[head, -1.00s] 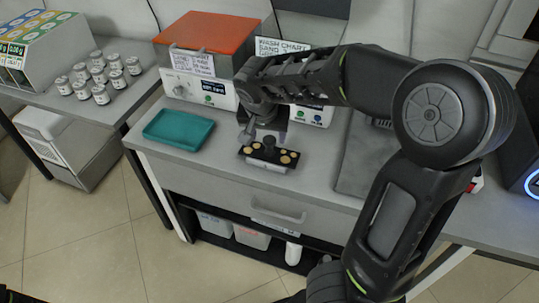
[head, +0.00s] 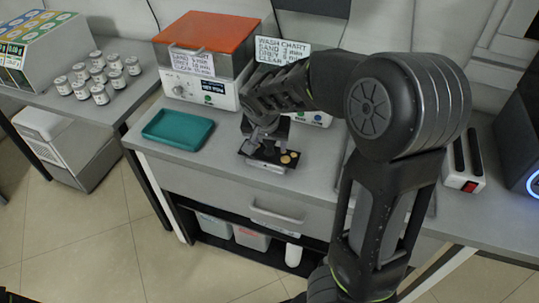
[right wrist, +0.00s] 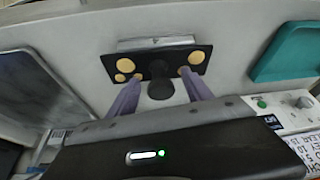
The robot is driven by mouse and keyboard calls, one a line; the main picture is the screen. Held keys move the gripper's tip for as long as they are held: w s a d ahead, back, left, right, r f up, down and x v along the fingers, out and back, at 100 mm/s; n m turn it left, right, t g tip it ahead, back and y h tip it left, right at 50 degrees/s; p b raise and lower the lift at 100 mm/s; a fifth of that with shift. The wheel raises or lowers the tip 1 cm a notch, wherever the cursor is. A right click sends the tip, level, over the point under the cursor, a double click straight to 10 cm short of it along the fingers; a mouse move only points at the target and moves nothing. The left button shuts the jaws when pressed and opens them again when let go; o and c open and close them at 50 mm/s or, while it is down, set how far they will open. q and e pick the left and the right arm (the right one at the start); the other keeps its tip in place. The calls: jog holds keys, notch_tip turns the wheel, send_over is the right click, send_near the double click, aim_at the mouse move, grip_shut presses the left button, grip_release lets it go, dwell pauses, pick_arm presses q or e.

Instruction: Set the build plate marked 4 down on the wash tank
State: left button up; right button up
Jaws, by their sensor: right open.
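A small dark plate with round tan discs (head: 290,158) rests near the front edge of the grey bench, with a pale block under or in front of it. No number is readable on it. My right gripper (head: 266,146) is over it. In the right wrist view the plate (right wrist: 190,70) has a dark knob, and the open fingers of my right gripper (right wrist: 160,91) stand on either side of it, apparently not closed on it. An orange-lidded machine (head: 207,32) with a sign stands behind; I cannot tell whether it is the wash tank. My left gripper is not in view.
A teal tray (head: 178,130) lies left of the plate. A wash chart sign (head: 283,50) stands behind my arm. Several small jars (head: 100,94) stand on the left table. A white device with a red switch (head: 464,170) is at right. Bench between tray and plate is clear.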

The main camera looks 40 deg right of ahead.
jog(key=shift+c, duration=0.5)
grip_shut()
dwell(0.3)
dwell(0.7)
